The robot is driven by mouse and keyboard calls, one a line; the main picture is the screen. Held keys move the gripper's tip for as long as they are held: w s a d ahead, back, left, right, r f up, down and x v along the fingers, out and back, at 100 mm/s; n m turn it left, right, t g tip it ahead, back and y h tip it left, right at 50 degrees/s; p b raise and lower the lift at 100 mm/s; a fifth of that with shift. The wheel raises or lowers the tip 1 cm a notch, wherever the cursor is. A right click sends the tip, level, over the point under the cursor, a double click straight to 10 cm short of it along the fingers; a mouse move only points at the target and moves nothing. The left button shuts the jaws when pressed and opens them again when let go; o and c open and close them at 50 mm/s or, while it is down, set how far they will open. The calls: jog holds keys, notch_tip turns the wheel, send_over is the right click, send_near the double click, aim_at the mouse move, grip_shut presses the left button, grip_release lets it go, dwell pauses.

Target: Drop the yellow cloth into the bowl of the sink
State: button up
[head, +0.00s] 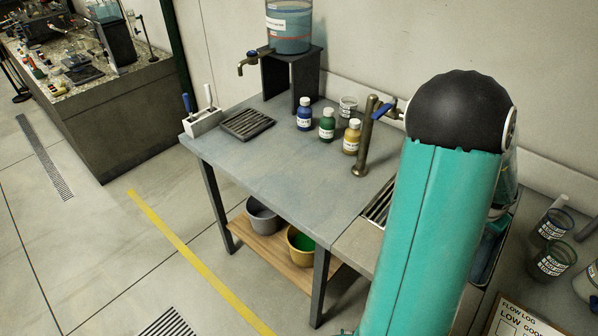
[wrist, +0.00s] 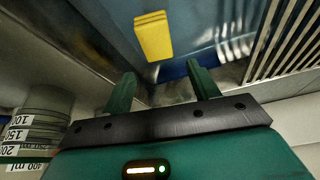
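In the wrist view, the yellow cloth (wrist: 153,36) shows as a small folded block beyond my fingertips, against a blue surface (wrist: 205,25) that looks like the inside of the sink bowl. I cannot tell whether the cloth rests on that surface or is above it. My gripper (wrist: 161,78) is open, its two green fingers apart with nothing between them. The cloth is clear of both fingers. In the head view my teal arm hides the gripper, the cloth and most of the sink; only a strip of the sink's rim shows to its right.
A slatted drainer (head: 379,203) lies left of my arm, beside a brass tap (head: 366,140). Blue, green and yellow bottles (head: 327,125) stand on the grey table (head: 270,165). Clear beakers (head: 553,240) and a clipboard (head: 518,320) are at the right. A marked beaker (wrist: 40,125) shows in the wrist view.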

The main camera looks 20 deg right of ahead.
jog(key=shift+r, duration=0.1)
jog(key=v, duration=1.3)
jog(key=shift+r, duration=0.3)
jog(key=shift+s+a, duration=0.1)
